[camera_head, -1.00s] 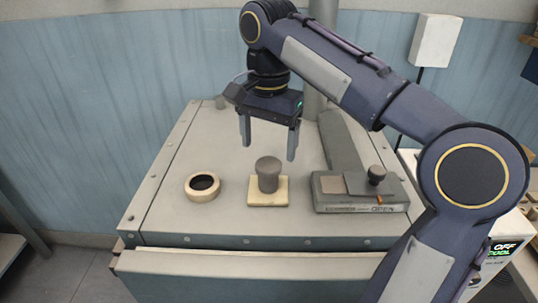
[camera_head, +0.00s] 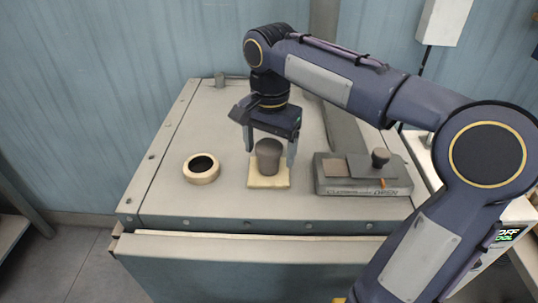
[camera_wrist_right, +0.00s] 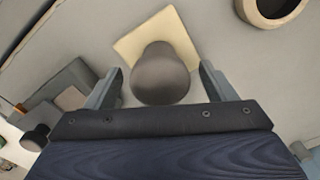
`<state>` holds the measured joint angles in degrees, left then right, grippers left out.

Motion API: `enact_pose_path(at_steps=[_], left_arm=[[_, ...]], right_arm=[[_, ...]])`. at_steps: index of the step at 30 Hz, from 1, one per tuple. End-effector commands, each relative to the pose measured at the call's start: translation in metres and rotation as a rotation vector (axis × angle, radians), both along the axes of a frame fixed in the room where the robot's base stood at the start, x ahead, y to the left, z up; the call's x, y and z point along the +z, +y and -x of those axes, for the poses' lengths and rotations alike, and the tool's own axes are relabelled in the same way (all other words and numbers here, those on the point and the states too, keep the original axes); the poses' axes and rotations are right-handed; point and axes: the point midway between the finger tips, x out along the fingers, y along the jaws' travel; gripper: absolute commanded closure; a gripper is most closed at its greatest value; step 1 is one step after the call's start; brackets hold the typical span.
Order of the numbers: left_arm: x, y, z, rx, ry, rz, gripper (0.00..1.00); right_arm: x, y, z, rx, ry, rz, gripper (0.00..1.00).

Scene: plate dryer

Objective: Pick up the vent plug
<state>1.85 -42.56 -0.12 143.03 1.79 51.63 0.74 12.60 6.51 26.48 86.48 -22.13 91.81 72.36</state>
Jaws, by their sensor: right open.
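The vent plug (camera_head: 268,155) is a dark grey tapered stopper with its wider end up, standing on a cream square pad (camera_head: 256,182) on top of the dryer. My right gripper (camera_head: 270,158) is open above and around the plug, one finger to each side, apart from it. In the right wrist view the plug (camera_wrist_right: 160,74) sits between the two open fingers (camera_wrist_right: 160,82), with the pad (camera_wrist_right: 177,33) under it. My left gripper is not in view.
A pale ring around a dark hole (camera_head: 187,176) lies left of the pad. A grey slide unit with a dark knob (camera_head: 380,157) stands to the right, marked OPEN. The dryer top (camera_head: 160,205) is otherwise mostly clear. A box with a lit OFF display (camera_head: 508,235) is at far right.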

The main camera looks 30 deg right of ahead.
Motion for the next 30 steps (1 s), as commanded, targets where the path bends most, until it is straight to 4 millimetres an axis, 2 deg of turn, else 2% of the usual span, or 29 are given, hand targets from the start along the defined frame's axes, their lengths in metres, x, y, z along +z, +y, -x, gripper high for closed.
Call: enact_pose_path(at_steps=[2,13,23,26,30], left_arm=[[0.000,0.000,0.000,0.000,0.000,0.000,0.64],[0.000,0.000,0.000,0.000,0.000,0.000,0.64],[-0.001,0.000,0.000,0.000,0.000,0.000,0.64],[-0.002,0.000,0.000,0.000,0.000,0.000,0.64],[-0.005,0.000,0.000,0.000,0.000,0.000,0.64]], right_arm=[[0.000,0.000,0.000,0.000,0.000,0.000,0.27],[0.000,0.000,0.000,0.000,0.001,0.001,0.75],[0.004,0.000,0.000,0.001,0.000,0.000,0.75],[0.011,0.000,-0.001,0.001,-0.002,0.000,0.75],[0.031,0.001,-0.001,0.002,-0.004,-0.001,0.75]])
